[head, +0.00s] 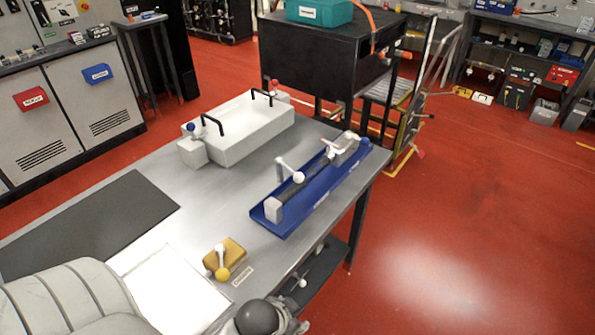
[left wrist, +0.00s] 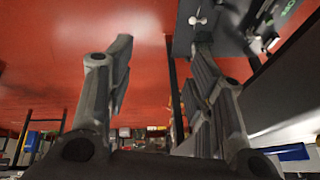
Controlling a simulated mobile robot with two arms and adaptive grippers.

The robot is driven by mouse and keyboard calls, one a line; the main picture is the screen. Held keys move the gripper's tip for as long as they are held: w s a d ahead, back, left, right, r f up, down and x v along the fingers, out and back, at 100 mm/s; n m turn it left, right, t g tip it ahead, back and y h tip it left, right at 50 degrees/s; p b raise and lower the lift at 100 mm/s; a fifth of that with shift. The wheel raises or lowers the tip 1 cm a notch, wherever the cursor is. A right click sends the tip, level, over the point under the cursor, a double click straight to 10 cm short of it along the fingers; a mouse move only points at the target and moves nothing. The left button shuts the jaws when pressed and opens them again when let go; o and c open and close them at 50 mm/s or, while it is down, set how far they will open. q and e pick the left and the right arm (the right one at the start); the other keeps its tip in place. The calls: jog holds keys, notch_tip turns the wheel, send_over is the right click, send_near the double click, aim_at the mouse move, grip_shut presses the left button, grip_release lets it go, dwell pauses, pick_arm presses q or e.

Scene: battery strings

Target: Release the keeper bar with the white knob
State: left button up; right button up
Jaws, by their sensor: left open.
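A long blue tray (head: 325,190) lies on the steel table and holds a dark bar-like part with a pale block (head: 273,208) at its near end. A white knob (head: 298,177) on a short white arm stands over its near half. A second white lever (head: 349,136) stands near its far end. I cannot tell which one belongs to the keeper bar. My left gripper (left wrist: 163,45) is open and empty in the left wrist view, its fingers wide apart. In the head view its arm is at the bottom edge, well short of the tray. My right gripper is not in view.
A white box (head: 240,130) with black handles, a yellow block (head: 224,260) with a yellow knob and a dark mat (head: 85,222) are on the table (head: 205,205). A black cabinet (head: 310,52) stands behind. Red floor right of the table is clear.

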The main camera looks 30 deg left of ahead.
pick_arm(q)
notch_tip(320, 180, up, 8)
jog(key=w+r+m+t, duration=0.8)
jog(key=w+r+t, duration=0.3)
jog(key=w+r, duration=0.65)
jog(key=w+d+r+m+g+h, duration=0.25)
jog(key=d+r+m+h, duration=0.5)
jog(key=m, duration=0.75)
jog(key=w+d+r+m+g+h, duration=0.1)
jog(key=w+d+r+m+h, duration=0.25)
jog(key=d+m+h, duration=0.8)
jog(key=m+g+y, duration=1)
jog(key=m+y, duration=0.7)
jog(key=y, duration=0.2)
send_near(298, 174)
jog(key=shift+h, duration=0.3)
jog(key=x, duration=0.3)
jog(key=p+x, duration=0.1)
jog(key=x, duration=0.2)
jog(key=p+x, duration=0.1)
jog(key=x, duration=0.3)
jog(key=shift+a+f, duration=0.1)
jog(key=shift+a, duration=0.2)
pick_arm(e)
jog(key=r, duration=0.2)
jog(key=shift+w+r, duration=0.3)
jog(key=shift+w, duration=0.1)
